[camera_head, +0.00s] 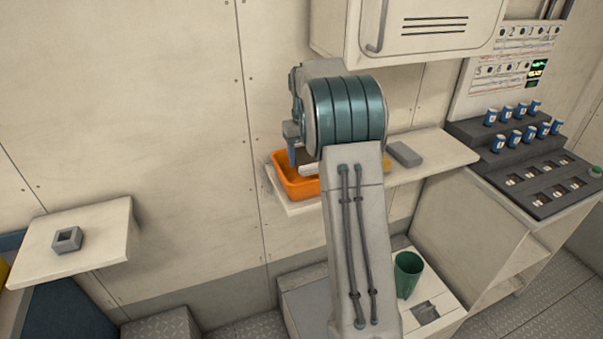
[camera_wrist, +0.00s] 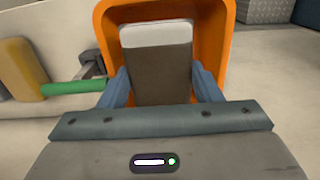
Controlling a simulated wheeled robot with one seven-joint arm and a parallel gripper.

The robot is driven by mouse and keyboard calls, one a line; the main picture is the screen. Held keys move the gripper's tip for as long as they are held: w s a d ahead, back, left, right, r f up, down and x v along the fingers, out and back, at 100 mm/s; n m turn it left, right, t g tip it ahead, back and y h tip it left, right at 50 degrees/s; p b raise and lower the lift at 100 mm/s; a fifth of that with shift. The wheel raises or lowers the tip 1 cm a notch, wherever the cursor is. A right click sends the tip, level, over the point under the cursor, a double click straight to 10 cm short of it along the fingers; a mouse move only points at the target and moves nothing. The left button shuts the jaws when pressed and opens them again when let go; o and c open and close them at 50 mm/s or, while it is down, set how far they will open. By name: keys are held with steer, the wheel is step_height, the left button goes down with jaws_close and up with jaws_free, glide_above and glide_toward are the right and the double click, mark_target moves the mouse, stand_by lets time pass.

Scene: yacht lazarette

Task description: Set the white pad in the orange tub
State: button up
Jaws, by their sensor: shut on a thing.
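The orange tub (camera_head: 299,188) sits on the wall shelf, partly hidden behind my arm in the head view. In the wrist view the tub's rim (camera_wrist: 228,20) surrounds the far part of a pad with a white end (camera_wrist: 157,34) and a dark brown face (camera_wrist: 160,75). My gripper (camera_wrist: 162,84) has its blue fingers on both sides of this pad and is shut on it. The head view shows one blue finger (camera_head: 291,153) over the tub. I cannot tell whether the pad touches the tub's floor.
A grey block (camera_head: 404,153) lies on the shelf (camera_head: 445,152) right of my arm. A yellow thing (camera_wrist: 20,70) and a green bar (camera_wrist: 75,87) lie left of the tub in the wrist view. A cabinet (camera_head: 430,30) hangs above. A green cup (camera_head: 408,274) stands lower down.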

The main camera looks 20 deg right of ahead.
mark_target(301, 157)
steer(key=f, duration=0.1)
steer(key=a+f, duration=0.1)
steer(key=f, duration=0.1)
steer(key=shift+w, duration=0.1)
steer(key=shift+d+f+p, duration=0.1)
steer(key=shift+f+p, duration=0.25)
steer(key=shift+f, duration=1.4)
steer(key=shift+f, duration=0.1)
steer(key=o, duration=0.6)
steer(key=shift+f, duration=0.1)
steer(key=shift+o, duration=0.8)
